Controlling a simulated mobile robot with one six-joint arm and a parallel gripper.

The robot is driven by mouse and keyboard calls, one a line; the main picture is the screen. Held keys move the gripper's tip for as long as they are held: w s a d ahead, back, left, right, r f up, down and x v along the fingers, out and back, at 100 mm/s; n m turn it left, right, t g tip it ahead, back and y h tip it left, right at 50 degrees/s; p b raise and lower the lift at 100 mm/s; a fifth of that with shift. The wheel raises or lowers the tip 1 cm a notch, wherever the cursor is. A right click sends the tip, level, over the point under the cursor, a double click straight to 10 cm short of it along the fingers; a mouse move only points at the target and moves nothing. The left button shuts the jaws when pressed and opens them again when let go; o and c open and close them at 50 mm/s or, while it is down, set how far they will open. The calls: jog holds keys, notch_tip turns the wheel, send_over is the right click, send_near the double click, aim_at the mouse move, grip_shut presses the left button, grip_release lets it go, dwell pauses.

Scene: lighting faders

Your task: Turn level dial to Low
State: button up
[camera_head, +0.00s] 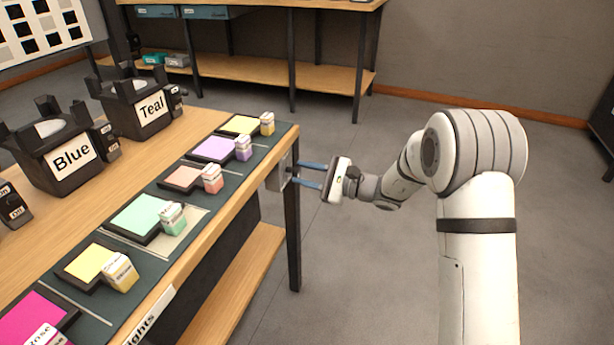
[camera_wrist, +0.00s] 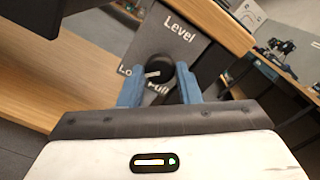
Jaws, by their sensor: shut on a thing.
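The level dial is a round black knob (camera_wrist: 183,76) on a grey panel printed "Level" (camera_wrist: 180,38). A pale pointer (camera_wrist: 153,73) shows at the knob's left side in the wrist view and points left, roughly toward a label of which "Lo" (camera_wrist: 123,70) is visible. A "Full" label (camera_wrist: 158,88) shows just below the pointer, between the fingers. My gripper (camera_wrist: 160,88) has its blue fingers either side of the knob, shut on it. In the head view, my gripper (camera_head: 300,175) reaches the panel (camera_head: 276,176) at the table's end; the knob is mostly hidden there.
The wooden table (camera_head: 222,187) carries several coloured pads with small boxes, and black holders marked "Blue" (camera_head: 73,159) and "Teal" (camera_head: 152,109). A black table leg (camera_head: 293,235) stands below the panel. The floor around my arm is clear. A shelf bench (camera_head: 250,68) stands behind.

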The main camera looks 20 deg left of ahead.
jog(key=shift+a, duration=0.1)
jog(key=o, duration=1)
jog(key=shift+c, duration=0.2)
jog(key=d+p, duration=0.2)
jog(key=d, duration=0.5)
jog(key=shift+s+d, duration=0.3)
jog(key=shift+d, duration=0.1)
